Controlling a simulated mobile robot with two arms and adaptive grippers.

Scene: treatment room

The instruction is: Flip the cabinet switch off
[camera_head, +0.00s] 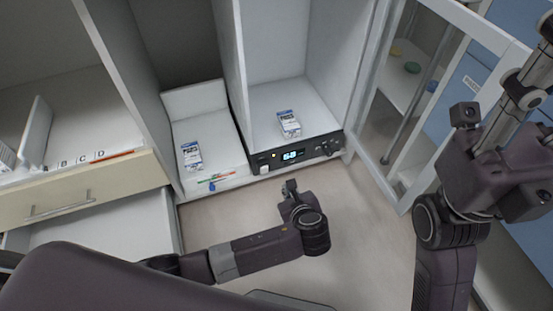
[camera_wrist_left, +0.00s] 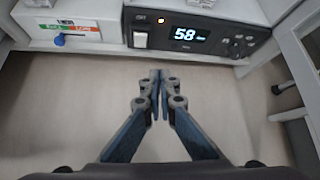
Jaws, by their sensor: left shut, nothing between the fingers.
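A black control panel (camera_wrist_left: 205,38) spans the front lower edge of the right cabinet bay, and it also shows in the head view (camera_head: 314,151). A white rocker switch (camera_wrist_left: 140,40) sits at its left end beside a lit orange lamp (camera_wrist_left: 161,20) and a lit display (camera_wrist_left: 190,33) reading 58. To its left, a small blue lever (camera_wrist_left: 59,40) sits by a red and green label (camera_wrist_left: 72,27). My left gripper (camera_wrist_left: 155,75) is shut and empty, in front of and below the panel, touching neither control. My right gripper is out of view.
An open drawer (camera_head: 90,235) is at left. A glass-fronted door (camera_head: 385,185) bounds the right side. The floor (camera_head: 355,215) ahead is clear. My right arm fills the right.

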